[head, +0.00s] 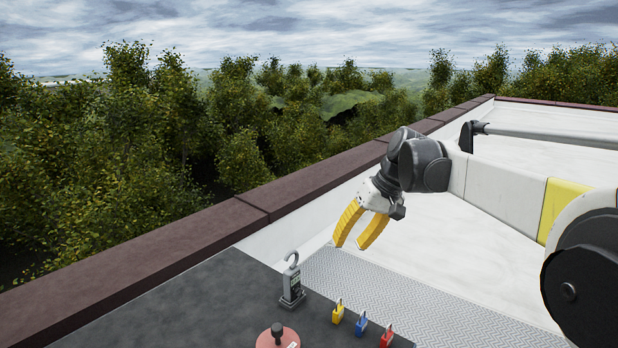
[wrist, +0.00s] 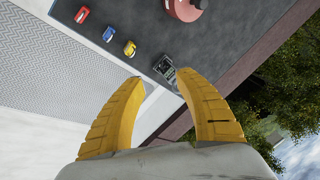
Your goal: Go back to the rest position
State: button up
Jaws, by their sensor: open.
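My gripper (head: 351,246) has two yellow fingers. It is open and empty, held in the air above the metal tread plate, beyond the dark panel top in the head view. In the wrist view the fingertips (wrist: 162,80) stand apart with nothing between them that they touch. My arm reaches in from the right side of the head view.
A dark panel top (head: 190,305) carries a grey hooked device (head: 291,285), a red round base with a black knob (head: 277,338), and yellow (head: 338,314), blue (head: 361,326) and red (head: 386,338) padlocks. A brown-capped parapet (head: 240,213) runs behind. The white roof is open.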

jog(key=s+d+m+t+h, duration=0.1)
jog(key=s+d, duration=0.1)
jog(key=s, duration=0.6)
jog(key=s+d+m+t+h, duration=0.1)
jog(key=s+d+t, duration=0.15)
jog(key=s, duration=0.45)
jog(key=s+d+f+t+h, duration=0.1)
jog(key=s+d+f, duration=0.1)
jog(key=s+f, duration=0.2)
jog(key=s+d+f+m+t+h, duration=0.1)
jog(key=s+f, duration=0.3)
jog(key=s, duration=0.6)
jog(key=shift+d+f+h, duration=0.25)
jog(key=shift+d+h, duration=0.05)
jog(key=shift+d, duration=0.6)
